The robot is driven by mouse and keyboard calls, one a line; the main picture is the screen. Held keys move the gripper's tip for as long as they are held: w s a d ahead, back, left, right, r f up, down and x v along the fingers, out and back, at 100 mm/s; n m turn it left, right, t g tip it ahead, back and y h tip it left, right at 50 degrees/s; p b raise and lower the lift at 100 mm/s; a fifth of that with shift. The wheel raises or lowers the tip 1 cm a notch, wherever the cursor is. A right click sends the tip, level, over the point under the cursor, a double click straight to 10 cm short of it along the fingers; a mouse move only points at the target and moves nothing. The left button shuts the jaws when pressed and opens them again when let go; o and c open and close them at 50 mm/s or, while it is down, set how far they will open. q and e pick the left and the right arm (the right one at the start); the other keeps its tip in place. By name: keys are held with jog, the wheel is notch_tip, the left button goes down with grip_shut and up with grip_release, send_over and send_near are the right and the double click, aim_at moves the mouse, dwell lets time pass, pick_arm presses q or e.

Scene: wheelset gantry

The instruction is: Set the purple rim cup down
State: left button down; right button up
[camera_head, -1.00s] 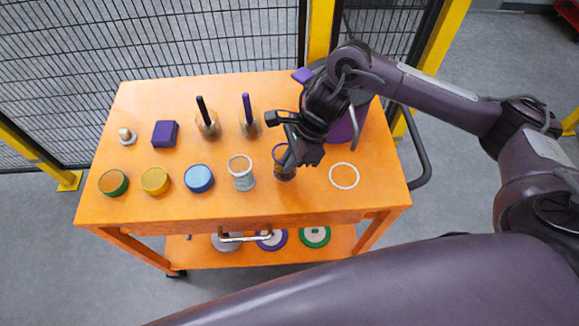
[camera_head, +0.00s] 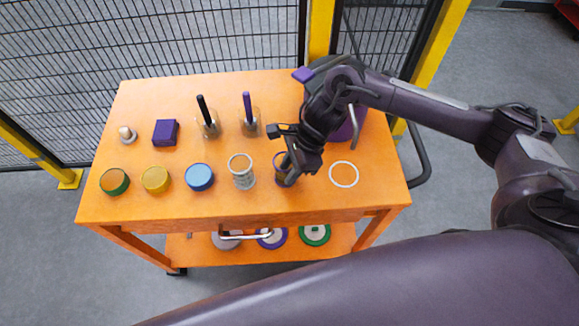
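The purple rim cup (camera_head: 281,174) is a small dark cup standing upright over the front right part of the orange cart top (camera_head: 215,208). It is right of the clear cup with the pale rim and left of the white ring. My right gripper (camera_head: 290,170) comes in from the upper right and has its fingers at the cup. It appears shut on the cup and partly hides it. The cup's base is at or very near the table; I cannot tell whether it touches. My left gripper is not in view.
A clear cup (camera_head: 242,173) is close left of the held cup. A white ring (camera_head: 344,163) lies flat to the right. Blue (camera_head: 200,177), yellow (camera_head: 156,180) and green (camera_head: 114,182) round containers line the front left. A purple block (camera_head: 165,132) and two jars with upright handles stand behind.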

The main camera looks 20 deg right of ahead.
jog(key=shift+r, duration=0.15)
jog(key=shift+d+r, duration=0.15)
jog(key=shift+r, duration=0.05)
jog(key=b+v, duration=0.1)
jog(key=v, duration=1)
jog(key=shift+r, duration=0.25)
jog(key=shift+d+f, duration=0.1)
